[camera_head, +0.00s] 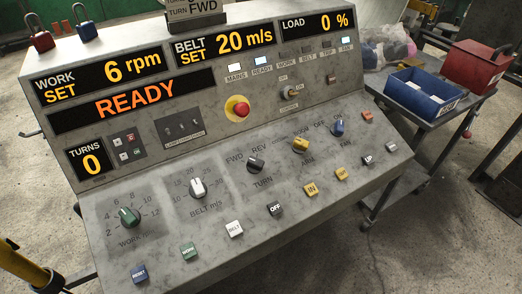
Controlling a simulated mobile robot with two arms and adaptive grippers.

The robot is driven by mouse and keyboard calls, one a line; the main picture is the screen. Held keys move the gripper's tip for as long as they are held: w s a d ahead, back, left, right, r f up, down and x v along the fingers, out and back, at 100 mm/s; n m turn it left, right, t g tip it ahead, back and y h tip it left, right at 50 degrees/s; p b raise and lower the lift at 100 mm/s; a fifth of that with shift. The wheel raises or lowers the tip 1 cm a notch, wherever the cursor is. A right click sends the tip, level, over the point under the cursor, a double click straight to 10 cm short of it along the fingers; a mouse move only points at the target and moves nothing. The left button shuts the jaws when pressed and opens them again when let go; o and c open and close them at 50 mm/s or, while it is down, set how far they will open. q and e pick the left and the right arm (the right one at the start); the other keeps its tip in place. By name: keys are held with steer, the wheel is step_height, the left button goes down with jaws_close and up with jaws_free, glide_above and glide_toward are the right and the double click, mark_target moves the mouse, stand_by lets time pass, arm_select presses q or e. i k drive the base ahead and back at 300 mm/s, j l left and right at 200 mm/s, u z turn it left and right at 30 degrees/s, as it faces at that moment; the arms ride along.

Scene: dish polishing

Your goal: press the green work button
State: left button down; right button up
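The green work button (189,252) is a small square green key with pale lettering, on the lower front panel of the grey control console (290,205). It sits between the blue reset button (139,273) on its left and the white belt button (234,229) on its right. Nothing covers it or touches it. Whether it is pressed in cannot be told. A green-capped work speed knob (129,216) is above and left of it. The display reads READY (136,104), work set 6 rpm, belt set 20 m/s, load 0 % and turns 0. Neither of my grippers is in view.
A black OFF button (275,208) and yellow buttons (311,189) continue the row rightward. A red emergency stop (237,107) stands out above. Padlocks (40,38) sit on the console's top. A cart (430,115) with blue (420,92) and red boxes (478,65) stands right.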

mark_target(188, 250)
steer(key=u, duration=0.8)
